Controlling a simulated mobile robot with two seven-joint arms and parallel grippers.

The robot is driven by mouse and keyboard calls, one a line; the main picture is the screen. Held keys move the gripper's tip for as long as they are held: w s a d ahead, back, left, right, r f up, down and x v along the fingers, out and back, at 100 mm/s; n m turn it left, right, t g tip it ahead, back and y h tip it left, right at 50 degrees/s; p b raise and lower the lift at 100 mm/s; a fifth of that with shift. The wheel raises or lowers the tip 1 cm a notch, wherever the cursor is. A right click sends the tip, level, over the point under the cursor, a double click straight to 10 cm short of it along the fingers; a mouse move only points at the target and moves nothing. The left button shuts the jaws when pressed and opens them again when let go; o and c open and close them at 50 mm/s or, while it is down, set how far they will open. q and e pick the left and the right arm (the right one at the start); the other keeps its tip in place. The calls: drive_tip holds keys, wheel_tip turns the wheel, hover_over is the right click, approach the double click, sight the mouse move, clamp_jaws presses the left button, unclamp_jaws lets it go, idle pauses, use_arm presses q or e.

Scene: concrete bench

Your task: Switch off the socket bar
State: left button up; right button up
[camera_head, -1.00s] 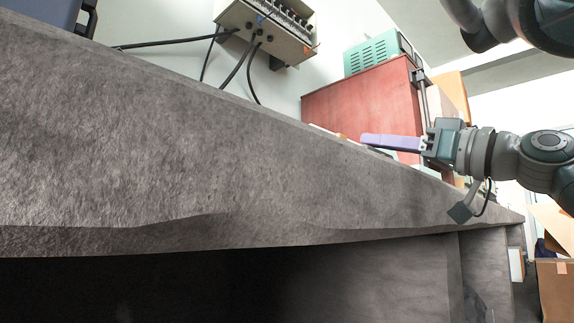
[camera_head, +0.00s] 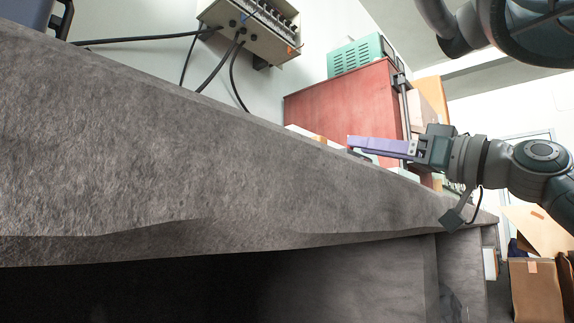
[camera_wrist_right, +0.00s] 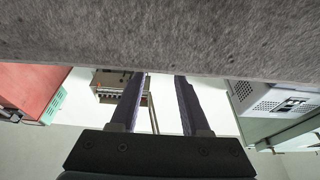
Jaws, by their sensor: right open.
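I cannot clearly make out a socket bar in either view. A low dark edge (camera_head: 357,154) shows at the bench rim just under my right fingers, too small to name. My right gripper (camera_head: 350,143) has lilac fingers that point left, close above the bench edge in front of the red cabinet. In the right wrist view the right gripper (camera_wrist_right: 160,75) shows two fingers apart with nothing between them. The fingertips lie close to the bench edge there. My left gripper is not in view.
The concrete bench (camera_head: 150,140) fills the left and middle. A switch box (camera_head: 250,28) with black cables hangs on the wall. A red cabinet (camera_head: 340,108) carries a teal box (camera_head: 360,55). Cardboard boxes (camera_head: 535,290) stand at lower right. A grey device (camera_wrist_right: 275,100) shows in the wrist view.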

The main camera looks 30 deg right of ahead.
drive_tip(key=p+v, duration=0.1)
drive_tip(key=v, duration=0.7)
idle(0.4)
